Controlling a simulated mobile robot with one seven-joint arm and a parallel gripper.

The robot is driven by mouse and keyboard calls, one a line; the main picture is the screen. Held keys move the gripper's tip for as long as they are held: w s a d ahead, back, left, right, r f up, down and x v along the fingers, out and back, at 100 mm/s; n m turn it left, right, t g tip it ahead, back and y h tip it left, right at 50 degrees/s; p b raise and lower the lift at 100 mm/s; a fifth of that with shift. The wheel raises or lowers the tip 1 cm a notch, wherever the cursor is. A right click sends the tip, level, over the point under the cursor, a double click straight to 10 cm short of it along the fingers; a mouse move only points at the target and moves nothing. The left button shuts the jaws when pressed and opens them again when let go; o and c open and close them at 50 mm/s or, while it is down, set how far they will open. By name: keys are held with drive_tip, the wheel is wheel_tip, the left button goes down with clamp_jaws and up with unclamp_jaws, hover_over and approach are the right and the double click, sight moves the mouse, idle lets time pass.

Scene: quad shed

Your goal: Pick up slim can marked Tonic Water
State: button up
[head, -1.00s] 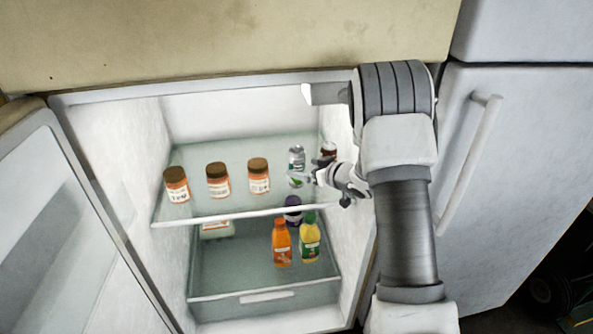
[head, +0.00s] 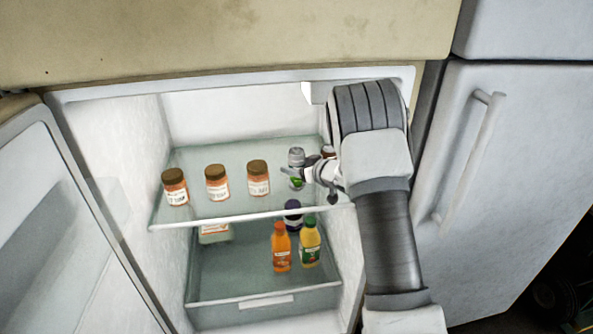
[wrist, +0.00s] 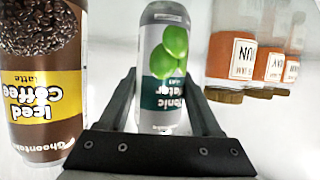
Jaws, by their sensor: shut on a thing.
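The slim Tonic Water can (wrist: 163,80) is grey and dark green with two green limes, and stands between my fingers in the wrist view, which shows it upside down. In the head view the can (head: 297,158) stands on the upper glass shelf of the open fridge, at the right of the row of jars. My gripper (wrist: 165,97) is shut on the can, one finger on each side. In the head view my gripper (head: 298,177) reaches in from the right and hides part of the can.
A brown Iced Coffee can (wrist: 42,85) stands close beside the tonic can. Several brown-lidded jars (head: 217,183) stand to its left on the glass shelf (head: 240,217). Bottles (head: 281,247) stand below. The fridge's right wall is close to my arm.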

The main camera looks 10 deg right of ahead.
clamp_jaws()
drive_tip(key=shift+r, duration=0.1)
